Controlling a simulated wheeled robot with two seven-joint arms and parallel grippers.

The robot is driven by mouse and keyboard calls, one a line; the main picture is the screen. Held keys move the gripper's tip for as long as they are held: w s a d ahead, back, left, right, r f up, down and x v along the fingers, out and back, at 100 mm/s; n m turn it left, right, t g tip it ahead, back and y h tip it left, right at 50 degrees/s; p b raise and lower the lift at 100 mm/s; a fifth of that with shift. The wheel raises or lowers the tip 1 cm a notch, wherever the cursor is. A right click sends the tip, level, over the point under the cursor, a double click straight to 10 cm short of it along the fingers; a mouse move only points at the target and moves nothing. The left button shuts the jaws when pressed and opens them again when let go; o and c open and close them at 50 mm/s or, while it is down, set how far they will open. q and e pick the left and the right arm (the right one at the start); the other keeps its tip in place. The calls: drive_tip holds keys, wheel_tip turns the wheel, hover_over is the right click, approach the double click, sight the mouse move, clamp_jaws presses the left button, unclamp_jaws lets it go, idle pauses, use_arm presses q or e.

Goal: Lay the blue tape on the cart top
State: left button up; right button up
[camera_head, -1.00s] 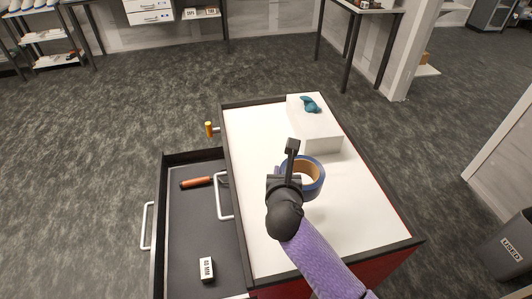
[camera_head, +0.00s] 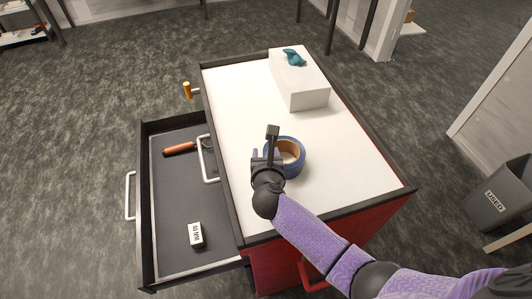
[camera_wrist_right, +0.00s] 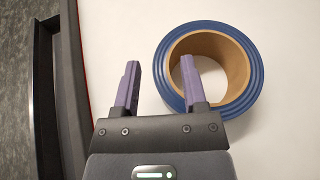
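The blue tape (camera_head: 299,161) is a roll with a brown core, lying flat on the white cart top (camera_head: 235,105) near its front. In the wrist view the roll (camera_wrist_right: 257,76) lies at the right, its hole facing up. My right gripper (camera_head: 265,153) is at the roll's left side. Its two purple fingers (camera_wrist_right: 160,64) are apart. In the wrist view the right finger overlaps the roll's near left wall and hole, and the left finger is outside the roll. I cannot tell whether either finger touches it. My left gripper is not in view.
A white box (camera_head: 300,91) with a teal object (camera_head: 294,57) on it stands at the cart's back. An open drawer (camera_head: 172,215) at the left holds an orange-handled tool (camera_head: 180,148) and a small white block (camera_head: 196,235). Bare cart top surrounds the roll. A grey bin (camera_head: 497,195) stands right.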

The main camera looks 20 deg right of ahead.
drive_tip(key=shift+s+r, duration=0.15)
drive_tip(key=shift+r, duration=0.05)
drive_tip(key=p+v, duration=0.3)
drive_tip(key=v, duration=0.8)
drive_tip(key=shift+s, duration=0.35)
drive_tip(key=shift+r, duration=0.1)
